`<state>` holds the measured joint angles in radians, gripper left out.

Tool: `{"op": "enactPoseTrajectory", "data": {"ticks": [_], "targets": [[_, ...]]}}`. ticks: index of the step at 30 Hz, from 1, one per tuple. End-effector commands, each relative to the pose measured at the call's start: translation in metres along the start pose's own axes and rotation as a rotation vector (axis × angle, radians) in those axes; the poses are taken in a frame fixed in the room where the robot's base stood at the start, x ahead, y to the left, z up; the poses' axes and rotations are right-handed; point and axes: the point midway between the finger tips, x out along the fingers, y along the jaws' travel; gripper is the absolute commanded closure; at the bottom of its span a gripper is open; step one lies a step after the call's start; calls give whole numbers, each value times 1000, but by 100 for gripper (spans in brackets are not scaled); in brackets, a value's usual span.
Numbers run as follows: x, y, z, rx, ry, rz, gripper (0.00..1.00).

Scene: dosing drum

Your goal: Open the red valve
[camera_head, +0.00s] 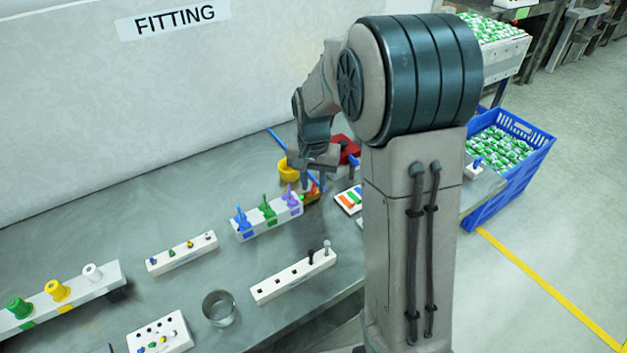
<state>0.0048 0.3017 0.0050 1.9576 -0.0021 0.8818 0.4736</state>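My gripper (314,184) points down over the far part of the grey workbench, beyond the block with blue, green and purple pegs. A small red-orange piece (313,191) shows right at the fingertips; it may be the red valve, but it is too small and too covered to be sure. A larger red object (347,148) is partly hidden behind my arm. I cannot tell whether the fingers touch the small red piece or how far apart they are.
A yellow cup (287,171) stands just left of my gripper. A peg block (267,217), a white board with coloured stripes (348,200) and a metal cup (219,308) are on the bench. A blue crate (507,185) stands right of it. My arm hides the bench's right part.

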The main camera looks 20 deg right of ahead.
Motion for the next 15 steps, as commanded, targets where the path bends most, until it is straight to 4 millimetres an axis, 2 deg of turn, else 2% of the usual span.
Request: {"op": "enactPoseTrajectory", "data": {"ticks": [4, 7, 15], "targets": [[0, 0, 0, 0, 0, 0, 73], [0, 0, 0, 0, 0, 0, 100], [0, 0, 0, 5, 0, 0, 100]]}}
